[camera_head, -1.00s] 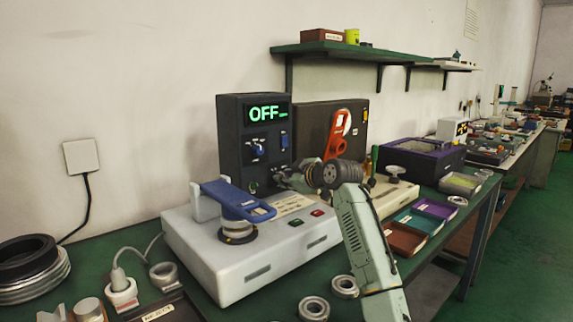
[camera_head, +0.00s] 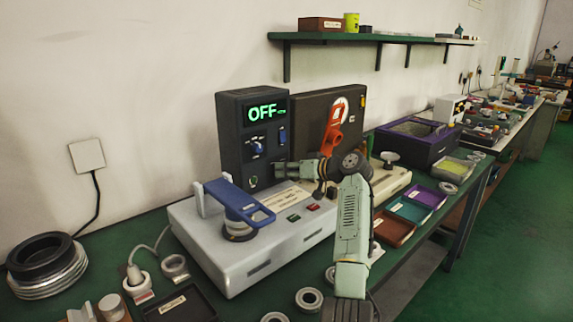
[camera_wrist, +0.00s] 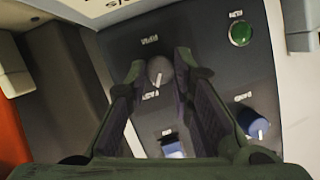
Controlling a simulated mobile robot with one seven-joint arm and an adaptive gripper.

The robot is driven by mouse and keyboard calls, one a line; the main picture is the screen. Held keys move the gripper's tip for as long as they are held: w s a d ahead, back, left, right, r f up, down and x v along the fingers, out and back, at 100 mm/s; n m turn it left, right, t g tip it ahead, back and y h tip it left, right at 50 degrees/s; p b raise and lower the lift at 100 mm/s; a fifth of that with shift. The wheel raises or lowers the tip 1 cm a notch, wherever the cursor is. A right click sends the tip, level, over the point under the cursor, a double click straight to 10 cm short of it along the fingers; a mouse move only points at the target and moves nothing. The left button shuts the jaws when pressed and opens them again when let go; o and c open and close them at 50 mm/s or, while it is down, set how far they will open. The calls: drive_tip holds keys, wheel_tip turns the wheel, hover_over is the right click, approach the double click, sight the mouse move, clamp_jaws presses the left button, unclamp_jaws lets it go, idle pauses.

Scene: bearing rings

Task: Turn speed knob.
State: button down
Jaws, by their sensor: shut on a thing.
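The dark control box (camera_head: 230,150) stands upright behind the white machine, its green display (camera_head: 266,112) reading OFF. On its panel are a blue knob (camera_head: 257,146), a blue switch (camera_head: 283,134) and a green button (camera_head: 253,182). My gripper (camera_head: 280,171) is at the lower right of this panel. In the wrist view, my gripper (camera_wrist: 160,66) has its fingers on both sides of a small grey knob (camera_wrist: 159,71) and is shut on it. The blue knob (camera_wrist: 254,124) is right of the fingers. The panel labels are upside down and too blurred to read surely.
The white machine (camera_head: 215,262) with a blue handle (camera_head: 248,203) stands below the box. A dark case (camera_head: 310,110) with an orange lever (camera_head: 332,130) is close on the right. Metal rings (camera_head: 309,299) lie near the front edge.

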drive_tip(key=shift+f+m+y+p, duration=0.15)
drive_tip(key=shift+m+y+p, duration=0.2)
drive_tip(key=shift+m, duration=0.35)
drive_tip(key=shift+g, duration=0.3)
drive_tip(key=c, duration=1.4)
unclamp_jaws()
drive_tip(key=v, duration=1.2)
drive_tip(key=shift+s, duration=0.1)
drive_tip(key=shift+d, duration=0.1)
